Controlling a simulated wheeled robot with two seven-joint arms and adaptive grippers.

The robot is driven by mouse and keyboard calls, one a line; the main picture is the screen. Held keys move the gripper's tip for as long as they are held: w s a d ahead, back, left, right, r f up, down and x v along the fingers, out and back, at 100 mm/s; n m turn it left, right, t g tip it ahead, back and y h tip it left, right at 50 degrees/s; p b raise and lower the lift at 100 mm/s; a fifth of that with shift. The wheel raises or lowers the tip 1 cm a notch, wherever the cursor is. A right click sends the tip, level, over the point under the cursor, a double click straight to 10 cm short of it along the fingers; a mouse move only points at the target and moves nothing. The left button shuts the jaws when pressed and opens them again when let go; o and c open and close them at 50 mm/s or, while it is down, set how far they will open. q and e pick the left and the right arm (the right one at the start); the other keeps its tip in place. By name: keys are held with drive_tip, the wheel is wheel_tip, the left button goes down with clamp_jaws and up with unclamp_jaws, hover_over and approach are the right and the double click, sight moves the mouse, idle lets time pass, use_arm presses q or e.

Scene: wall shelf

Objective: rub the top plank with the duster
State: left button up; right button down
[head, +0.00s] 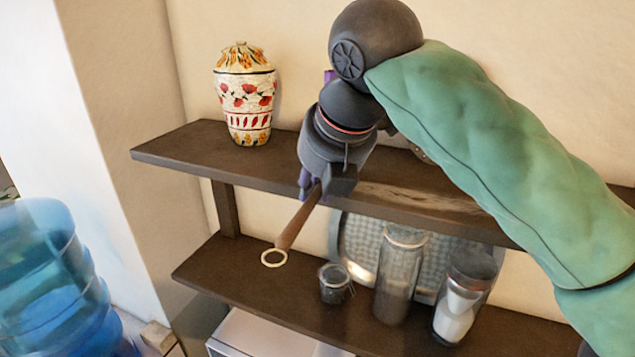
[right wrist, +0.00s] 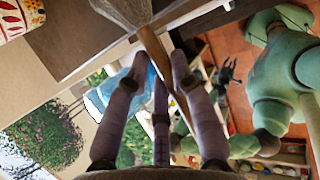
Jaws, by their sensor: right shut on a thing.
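The top plank (head: 185,152) is a dark brown wall shelf board with a pale, dusty-looking streak (head: 410,196) right of my gripper. My right gripper (head: 322,188) is at the plank's front edge, shut on the duster (head: 298,222). The duster's brown handle slants down to a pale ring, in front of the lower shelf. In the right wrist view the handle (right wrist: 155,48) runs between my purple-grey fingers. The duster's grey head (right wrist: 124,8) shows there beside the plank (right wrist: 75,35); whether it touches is unclear. In the head view my gripper hides it. My left gripper is not seen.
A painted vase (head: 246,95) stands on the top plank, left of my gripper. The lower shelf (head: 215,268) holds a small dark jar (head: 334,285), a tall glass jar (head: 398,285), another jar (head: 462,300) and a patterned tray (head: 360,240). A blue water bottle (head: 45,280) stands lower left.

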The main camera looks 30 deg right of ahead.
drive_tip(key=shift+f+b, duration=0.3)
drive_tip(key=shift+f, duration=0.2)
drive_tip(key=shift+s+d, duration=0.1)
drive_tip(key=shift+s, duration=0.05)
